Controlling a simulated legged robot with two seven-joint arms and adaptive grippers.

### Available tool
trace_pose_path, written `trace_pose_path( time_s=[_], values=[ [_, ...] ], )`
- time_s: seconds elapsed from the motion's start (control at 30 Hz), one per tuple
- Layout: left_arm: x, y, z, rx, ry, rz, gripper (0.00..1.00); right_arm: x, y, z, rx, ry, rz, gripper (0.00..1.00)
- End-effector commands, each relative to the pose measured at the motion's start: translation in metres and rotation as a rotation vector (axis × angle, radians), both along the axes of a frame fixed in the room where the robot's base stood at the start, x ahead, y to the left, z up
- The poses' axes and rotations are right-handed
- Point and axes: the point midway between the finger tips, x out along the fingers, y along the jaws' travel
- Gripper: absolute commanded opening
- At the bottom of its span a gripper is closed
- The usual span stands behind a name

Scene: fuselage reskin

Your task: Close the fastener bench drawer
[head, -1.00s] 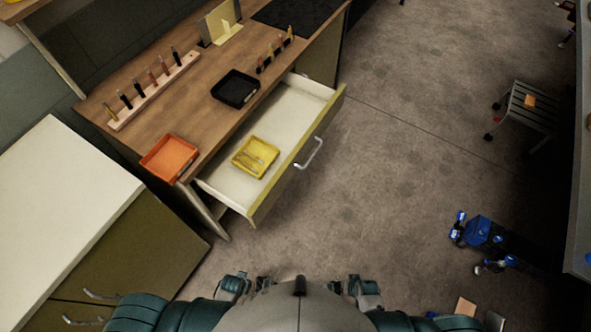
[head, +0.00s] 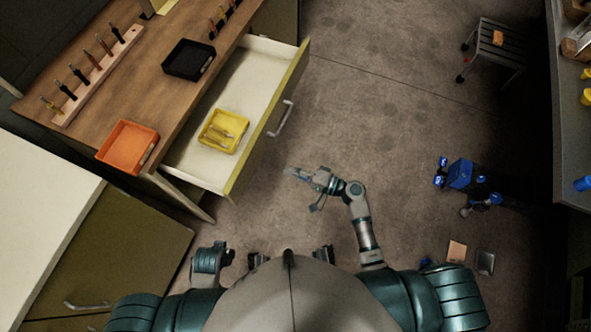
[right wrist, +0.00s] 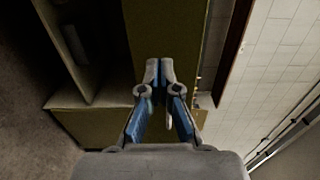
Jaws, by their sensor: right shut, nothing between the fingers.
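The fastener bench drawer (head: 192,158) is pulled well out of the wooden bench (head: 150,90). Its olive front (head: 268,118) faces right and carries a pale bar handle (head: 281,119). A yellow tray (head: 222,131) with small parts lies inside. My right gripper (head: 290,171) is out over the floor, below and right of the drawer front, apart from the handle. In the right wrist view its fingers (right wrist: 160,68) are shut and empty, in front of an olive panel.
An orange tray (head: 127,147), a black tray (head: 188,60) and a tool rack (head: 97,75) stand on the bench. A pale-topped cabinet (head: 35,200) is at left. Floor right of the drawer is clear. A blue-and-black object (head: 462,175) and a stool (head: 492,50) stand farther right.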

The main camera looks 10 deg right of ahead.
Motion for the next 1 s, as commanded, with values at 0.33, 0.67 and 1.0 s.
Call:
trace_pose_path(
  time_s=[0.33, 0.67, 1.0],
  values=[
    [0.001, 0.000, -0.002, 0.000, 0.000, 0.000, 0.23, 0.033, 0.064, 0.000, 0.000, 0.000, 0.001, 0.00],
    [0.001, 0.000, 0.001, 0.000, 0.000, 0.001, 0.23, 0.045, 0.085, -0.001, -0.002, 0.000, 0.000, 0.00],
    [0.001, 0.000, 0.000, 0.000, 0.000, 0.001, 0.23, 0.045, 0.085, -0.001, -0.002, 0.000, 0.000, 0.00]
  ],
)
